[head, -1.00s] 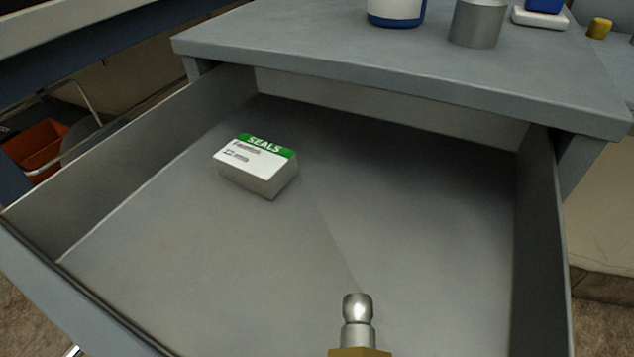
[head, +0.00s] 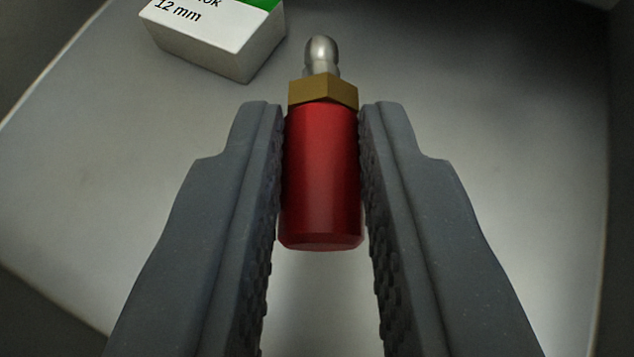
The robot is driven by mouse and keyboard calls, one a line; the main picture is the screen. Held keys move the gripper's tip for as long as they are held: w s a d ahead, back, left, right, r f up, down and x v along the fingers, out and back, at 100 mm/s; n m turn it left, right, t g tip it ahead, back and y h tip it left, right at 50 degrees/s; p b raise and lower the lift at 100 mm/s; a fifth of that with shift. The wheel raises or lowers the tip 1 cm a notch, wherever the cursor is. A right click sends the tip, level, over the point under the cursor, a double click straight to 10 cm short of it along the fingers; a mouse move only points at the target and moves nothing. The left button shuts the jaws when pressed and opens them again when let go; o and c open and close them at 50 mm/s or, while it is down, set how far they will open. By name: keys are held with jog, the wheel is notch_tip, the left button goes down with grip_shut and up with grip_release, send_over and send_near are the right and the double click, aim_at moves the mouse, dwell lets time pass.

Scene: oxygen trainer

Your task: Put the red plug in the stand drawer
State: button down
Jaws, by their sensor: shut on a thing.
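The red plug (head: 322,180) has a red cylindrical body, a brass hex collar and a silver rounded tip that points away from me. My gripper (head: 321,120) is shut on its red body, one finger against each side. The plug and the fingertips are over the floor of the open stand drawer (head: 470,110). I cannot tell whether the plug touches the drawer floor or is held just above it.
A white and green box (head: 215,35) marked "12 mm" lies in the drawer, to the left and beyond the plug's tip. The drawer floor right of the plug is clear. Drawer walls show at the left and right edges.

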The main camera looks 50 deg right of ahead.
jog(key=shift+f, duration=0.3)
jog(key=shift+f, duration=0.15)
